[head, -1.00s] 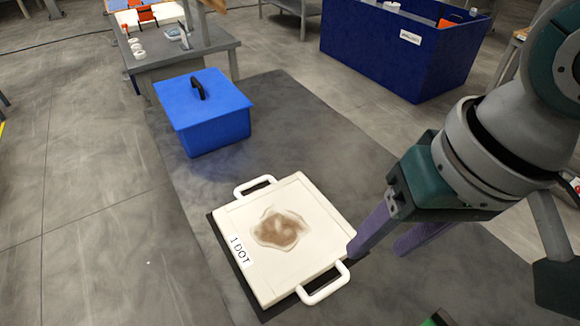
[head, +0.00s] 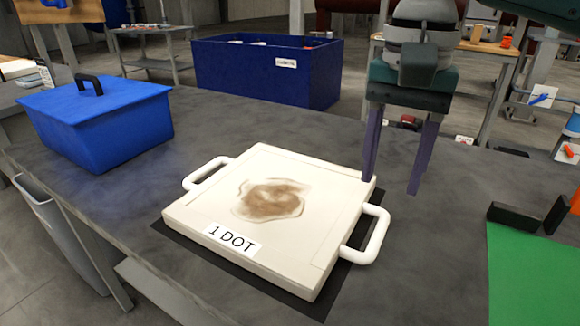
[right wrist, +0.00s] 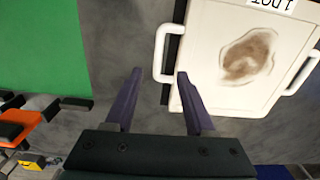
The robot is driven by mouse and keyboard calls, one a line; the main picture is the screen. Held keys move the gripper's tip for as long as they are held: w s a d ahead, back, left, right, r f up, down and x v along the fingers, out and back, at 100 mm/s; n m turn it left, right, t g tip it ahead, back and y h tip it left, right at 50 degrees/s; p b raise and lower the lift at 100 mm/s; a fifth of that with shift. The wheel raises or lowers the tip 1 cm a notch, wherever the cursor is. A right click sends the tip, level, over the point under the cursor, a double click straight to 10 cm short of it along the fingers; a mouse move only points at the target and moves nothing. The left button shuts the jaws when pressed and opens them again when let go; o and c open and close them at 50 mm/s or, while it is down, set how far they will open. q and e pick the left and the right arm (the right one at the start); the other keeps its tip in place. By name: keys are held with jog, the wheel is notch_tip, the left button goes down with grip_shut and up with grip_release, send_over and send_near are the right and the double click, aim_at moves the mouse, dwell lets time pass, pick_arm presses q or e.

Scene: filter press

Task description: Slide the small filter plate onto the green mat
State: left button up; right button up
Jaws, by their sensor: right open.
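The small filter plate (head: 270,215) is a white square with a brown stain, a "1 DOT" label and a white handle on two opposite sides. It lies on a black pad (head: 185,232) on the grey table. My right gripper (head: 392,185) is open, fingers pointing down, by the plate's far right corner near the right handle (head: 370,237). In the right wrist view the gripper (right wrist: 157,72) shows empty, with one fingertip close to the handle (right wrist: 165,52). I cannot tell if it touches. The green mat (head: 535,275) lies at the right edge. My left gripper is not in view.
Black blocks (head: 528,215) stand at the green mat's far edge, beside an orange item. A blue lidded box (head: 100,120) stands at the table's left. A big blue bin (head: 265,75) is behind the table. Bare table lies between plate and mat.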

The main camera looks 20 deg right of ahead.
aim_at(379, 232)
jog(key=shift+d+f, duration=0.1)
jog(key=shift+d, duration=0.05)
notch_tip(379, 232, down, 10)
jog(key=b, duration=0.3)
dwell(0.5)
jog(key=shift+c, duration=0.3)
grip_shut()
dwell(1.1)
